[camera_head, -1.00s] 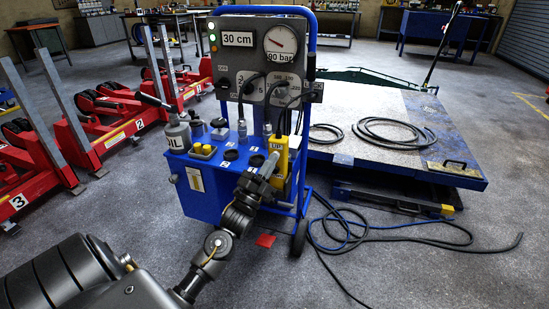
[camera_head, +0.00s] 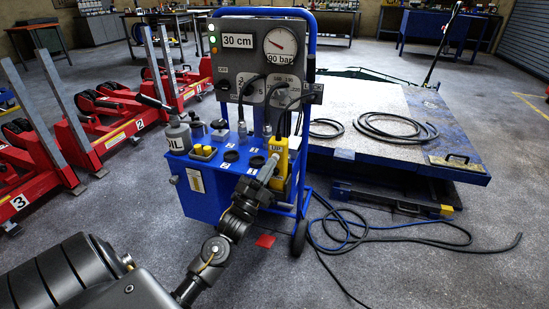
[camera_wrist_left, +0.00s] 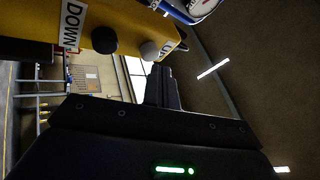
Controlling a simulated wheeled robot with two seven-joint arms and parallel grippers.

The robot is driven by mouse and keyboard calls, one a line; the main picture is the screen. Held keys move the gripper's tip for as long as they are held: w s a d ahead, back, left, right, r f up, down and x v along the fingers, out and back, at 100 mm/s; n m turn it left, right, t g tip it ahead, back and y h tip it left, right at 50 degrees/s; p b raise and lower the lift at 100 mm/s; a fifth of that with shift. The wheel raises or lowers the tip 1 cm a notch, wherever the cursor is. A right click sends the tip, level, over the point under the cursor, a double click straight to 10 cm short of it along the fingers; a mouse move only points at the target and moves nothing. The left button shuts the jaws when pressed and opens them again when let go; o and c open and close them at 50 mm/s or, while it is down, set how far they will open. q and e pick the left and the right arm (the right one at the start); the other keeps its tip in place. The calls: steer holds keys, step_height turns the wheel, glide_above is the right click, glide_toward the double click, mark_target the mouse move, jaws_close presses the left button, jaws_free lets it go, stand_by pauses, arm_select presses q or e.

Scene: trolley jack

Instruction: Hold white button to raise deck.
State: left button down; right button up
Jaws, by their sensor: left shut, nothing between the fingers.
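The yellow control pendant (camera_head: 281,152) hangs at the front right of the blue hydraulic trolley. In the left wrist view the pendant (camera_wrist_left: 90,14) shows a black button (camera_wrist_left: 104,40) by the DOWN label and a white button (camera_wrist_left: 149,50) by a partly hidden second label. My left gripper (camera_head: 270,168) is shut and empty, in front of the pendant. In the wrist view its fingertips (camera_wrist_left: 162,70) are right by the white button; I cannot tell whether they touch it. The blue deck (camera_head: 385,102) lies low behind the trolley. My right gripper is out of view.
The trolley's panel (camera_head: 262,70) reads 30 cm and 90 bar, with a green lamp lit. An oil can (camera_head: 177,136) stands on its shelf. Hoses (camera_head: 350,240) lie on the floor at right. Red lifting stands (camera_head: 75,140) fill the left side.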

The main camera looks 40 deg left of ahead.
arm_select(q)
steer(key=shift+s+d, duration=0.1)
steer(key=shift+s, duration=0.15)
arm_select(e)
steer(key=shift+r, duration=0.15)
arm_select(q)
steer(key=s, duration=0.1)
steer(key=s+d+p, duration=0.1)
steer(key=s, duration=0.1)
steer(key=s+p, duration=0.1)
steer(key=shift+s+d, duration=0.3)
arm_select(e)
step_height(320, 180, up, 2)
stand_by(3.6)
